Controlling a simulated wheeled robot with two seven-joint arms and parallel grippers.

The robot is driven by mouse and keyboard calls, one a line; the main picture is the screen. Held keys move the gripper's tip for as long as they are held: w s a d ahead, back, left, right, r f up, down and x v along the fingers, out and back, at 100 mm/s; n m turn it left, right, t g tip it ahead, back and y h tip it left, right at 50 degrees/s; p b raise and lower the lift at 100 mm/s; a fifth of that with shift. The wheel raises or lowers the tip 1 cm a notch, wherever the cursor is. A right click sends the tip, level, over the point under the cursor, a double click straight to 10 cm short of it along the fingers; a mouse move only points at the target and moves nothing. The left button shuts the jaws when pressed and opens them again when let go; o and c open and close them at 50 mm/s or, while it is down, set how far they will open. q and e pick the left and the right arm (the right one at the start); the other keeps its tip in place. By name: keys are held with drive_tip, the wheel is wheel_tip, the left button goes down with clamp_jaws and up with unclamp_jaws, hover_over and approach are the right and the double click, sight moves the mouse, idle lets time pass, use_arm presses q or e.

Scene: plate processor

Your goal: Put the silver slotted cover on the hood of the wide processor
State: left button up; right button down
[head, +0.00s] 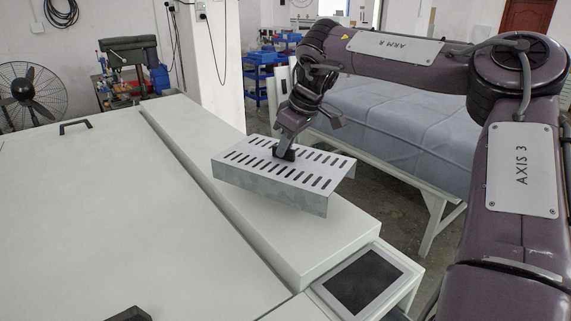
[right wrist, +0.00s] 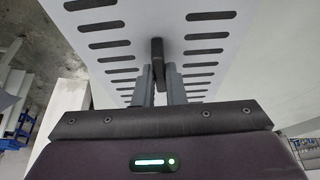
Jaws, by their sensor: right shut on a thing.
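The silver slotted cover (head: 235,172) is a bent metal sheet with rows of slots and folded-down sides. My right gripper (head: 285,153) is shut on the small dark handle in the middle of its top. The right wrist view shows the fingers (right wrist: 158,88) on either side of that handle, with the slotted top (right wrist: 110,50) beyond. The cover is slightly tilted over the right-hand raised strip of the wide processor (head: 90,200); I cannot tell whether it touches the strip. My left gripper is not in view.
A dark screen panel (head: 360,282) sits at the near right end of the processor. Two dark handles (head: 75,127) are on its broad top, one far and one near. A covered table (head: 390,130) stands behind my right arm. A drill press and fan are at the back left.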

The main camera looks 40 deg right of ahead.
sight(288, 160)
wheel_tip(288, 160, down, 5)
drive_tip(key=shift+r+p, duration=0.2)
drive_tip(key=shift+p, duration=0.3)
drive_tip(key=shift+f, duration=0.3)
drive_tip(key=shift+a+f, duration=0.1)
drive_tip(key=c, duration=1.5)
unclamp_jaws()
